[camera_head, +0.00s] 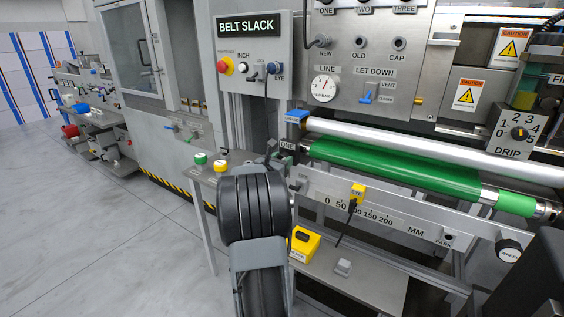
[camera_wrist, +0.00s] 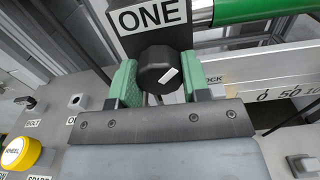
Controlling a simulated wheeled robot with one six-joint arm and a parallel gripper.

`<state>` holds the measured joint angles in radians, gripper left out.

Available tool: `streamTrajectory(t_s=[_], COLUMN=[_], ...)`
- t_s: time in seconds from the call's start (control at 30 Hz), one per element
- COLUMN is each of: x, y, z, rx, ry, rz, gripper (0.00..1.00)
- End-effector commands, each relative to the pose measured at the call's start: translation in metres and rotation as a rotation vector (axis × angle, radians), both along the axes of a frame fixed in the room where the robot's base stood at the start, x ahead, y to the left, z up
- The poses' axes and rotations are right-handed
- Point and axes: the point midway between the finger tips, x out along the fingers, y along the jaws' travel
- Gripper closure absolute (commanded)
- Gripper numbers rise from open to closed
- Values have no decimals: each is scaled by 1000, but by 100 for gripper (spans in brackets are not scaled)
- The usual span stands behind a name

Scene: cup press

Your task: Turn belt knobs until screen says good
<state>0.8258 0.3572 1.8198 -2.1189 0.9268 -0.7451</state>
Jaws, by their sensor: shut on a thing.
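The screen (camera_head: 247,25) at the top of the machine reads BELT SLACK in white letters on black. In the wrist view, the black knob one (camera_wrist: 153,66) with a white mark sits below the label ONE (camera_wrist: 150,16). My gripper (camera_wrist: 158,72) has its green fingers on either side of this knob and is shut on it. In the head view, my arm hides most of the knob and gripper. The green belt roller (camera_head: 395,168) lies to the right of the ONE label.
A red stop button (camera_head: 225,68) is under the screen. The grey floor at left is clear.

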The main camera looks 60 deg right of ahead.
Motion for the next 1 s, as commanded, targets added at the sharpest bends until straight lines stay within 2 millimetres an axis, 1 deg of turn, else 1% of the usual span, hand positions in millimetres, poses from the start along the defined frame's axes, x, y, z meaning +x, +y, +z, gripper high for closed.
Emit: streamTrajectory(t_s=[0.17, 0.37, 0.7, 1.0], x=[0, 0, 0, 1], y=[0, 0, 0, 0], z=[-5, -7, -5, -3], rx=[-1, -3, -4, -4], ry=[-76, -228, -485, -628], rz=[-1, -1, -1, 0], gripper=[80, 80, 80, 80])
